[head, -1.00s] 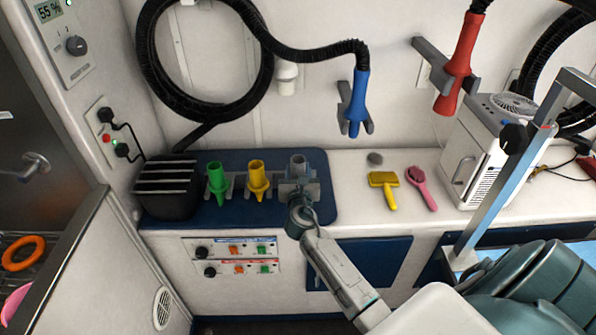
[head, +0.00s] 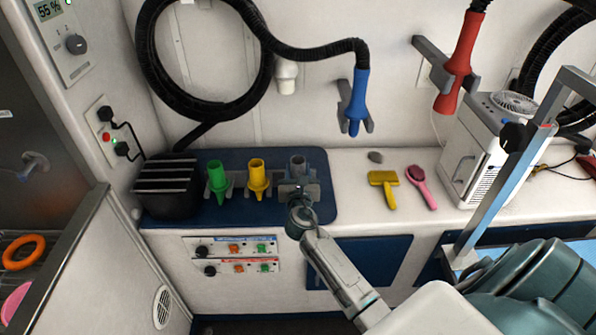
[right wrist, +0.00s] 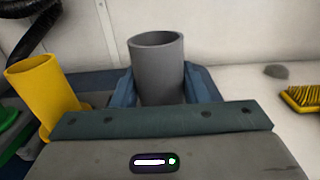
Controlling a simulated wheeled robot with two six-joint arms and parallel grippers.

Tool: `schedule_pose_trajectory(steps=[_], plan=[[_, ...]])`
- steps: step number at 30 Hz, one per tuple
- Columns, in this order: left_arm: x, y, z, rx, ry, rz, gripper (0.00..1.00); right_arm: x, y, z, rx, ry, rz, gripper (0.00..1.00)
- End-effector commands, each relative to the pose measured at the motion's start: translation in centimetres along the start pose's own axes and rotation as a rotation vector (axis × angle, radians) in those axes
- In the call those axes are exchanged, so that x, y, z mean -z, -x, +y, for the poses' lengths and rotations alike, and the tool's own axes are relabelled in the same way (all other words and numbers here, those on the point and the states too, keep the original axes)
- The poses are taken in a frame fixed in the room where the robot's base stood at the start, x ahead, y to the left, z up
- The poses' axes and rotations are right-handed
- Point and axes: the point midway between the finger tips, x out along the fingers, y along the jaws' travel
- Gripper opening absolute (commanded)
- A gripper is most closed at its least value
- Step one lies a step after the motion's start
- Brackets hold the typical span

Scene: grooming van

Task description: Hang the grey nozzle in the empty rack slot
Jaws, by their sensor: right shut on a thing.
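The grey nozzle (head: 297,166) is upright at the right end of the row, beside the yellow nozzle (head: 258,178) and the green nozzle (head: 218,178). My right gripper (head: 298,188) is shut on the grey nozzle, reaching it from the front. In the right wrist view the grey nozzle (right wrist: 158,62) stands between the two blue-grey fingers, its open top showing. The gripper hides its lower part and any rack slot there, so I cannot tell whether it is seated. My left gripper is not in view.
A black ribbed dryer box (head: 167,188) stands left of the nozzles on the blue mat (head: 325,208). A yellow brush (head: 383,190) and a pink brush (head: 420,187) lie to the right. A blue hose nozzle (head: 358,100) hangs above.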

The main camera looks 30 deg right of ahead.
Motion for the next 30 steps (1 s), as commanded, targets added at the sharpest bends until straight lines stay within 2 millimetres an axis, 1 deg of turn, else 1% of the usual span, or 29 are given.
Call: schedule_pose_trajectory(steps=[5, 13, 14, 15, 17, 18, 23, 24, 28, 30], plan=[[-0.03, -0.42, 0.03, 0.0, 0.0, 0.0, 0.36, 0.6, 0.0, 0.0, 0.0, 0.0, 0.0, 0.13], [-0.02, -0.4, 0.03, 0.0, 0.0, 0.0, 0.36, 0.63, 0.0, 0.0, 0.0, 0.0, 0.0, 0.13], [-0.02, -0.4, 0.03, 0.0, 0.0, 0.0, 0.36, 0.63, 0.0, 0.0, 0.0, 0.0, 0.0, 0.44], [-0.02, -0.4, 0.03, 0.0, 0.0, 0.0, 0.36, 0.63, 0.0, 0.0, 0.0, 0.0, 0.0, 0.52], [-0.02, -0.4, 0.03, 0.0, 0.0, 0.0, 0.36, 0.63, 0.0, 0.01, 0.0, 0.0, 0.0, 0.64], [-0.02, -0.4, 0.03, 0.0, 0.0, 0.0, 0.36, 0.63, 0.0, 0.01, 0.0, 0.0, 0.0, 0.66], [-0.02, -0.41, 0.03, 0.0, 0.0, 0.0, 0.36, 0.63, 0.0, 0.0, 0.0, 0.0, 0.0, 0.66], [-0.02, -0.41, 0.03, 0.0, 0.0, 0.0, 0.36, 0.65, 0.0, 0.0, 0.0, 0.0, 0.0, 0.69], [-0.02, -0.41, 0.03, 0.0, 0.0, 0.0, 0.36, 0.65, 0.0, 0.0, 0.0, 0.0, 0.0, 0.95], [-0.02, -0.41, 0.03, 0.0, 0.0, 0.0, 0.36, 0.65, 0.0, 0.0, 0.0, 0.0, 0.0, 0.95]])
